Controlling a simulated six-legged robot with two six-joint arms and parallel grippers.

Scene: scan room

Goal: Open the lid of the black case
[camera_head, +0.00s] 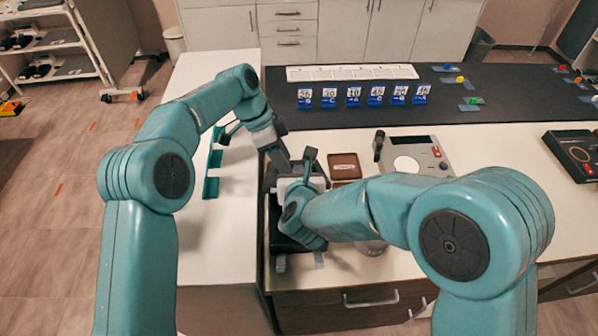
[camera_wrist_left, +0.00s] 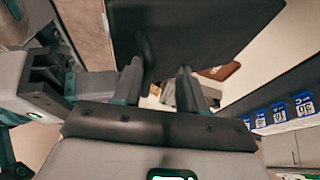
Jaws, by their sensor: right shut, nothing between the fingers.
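The black case (camera_head: 284,238) sits on the white counter near its front edge, largely hidden under my right forearm and wrist. A broad dark panel (camera_wrist_left: 195,30), which looks like part of the case, fills the top of the left wrist view. My left gripper (camera_head: 282,160) comes in from the left above the far side of the case. Its two fingers (camera_wrist_left: 158,88) are apart with a gap between them, close to the panel; I cannot tell whether they touch it. My right gripper (camera_head: 310,165) is shut and empty at the case, close beside the left gripper.
A brown tray (camera_head: 345,166) and a grey device with a white disc (camera_head: 412,158) stand right of the case. A black device (camera_head: 578,152) is at far right. Blue number cards (camera_head: 352,96) line the dark mat behind. A teal tray (camera_head: 212,172) lies to the left.

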